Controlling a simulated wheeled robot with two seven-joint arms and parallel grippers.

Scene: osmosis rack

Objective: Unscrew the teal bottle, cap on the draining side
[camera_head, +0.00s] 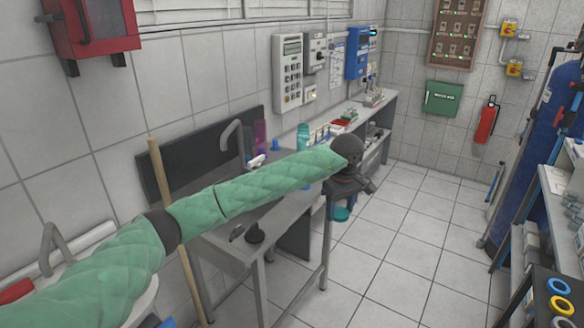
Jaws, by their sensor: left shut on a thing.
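My left arm in its green sleeve reaches from the lower left across the sink bench. My dark left gripper (348,188) is beyond the bench's front edge, over the floor. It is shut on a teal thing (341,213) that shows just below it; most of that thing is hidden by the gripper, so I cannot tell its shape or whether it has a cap. A teal bottle (303,137) stands upright at the back of the bench, behind my arm. My right gripper is not in view.
The steel sink bench (222,243) runs along the left wall, partly hidden by my arm. A purple bottle (260,137) and a dark tap (231,136) stand near its back. A wooden pole (160,180) leans in front. The tiled floor (420,240) to the right is clear.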

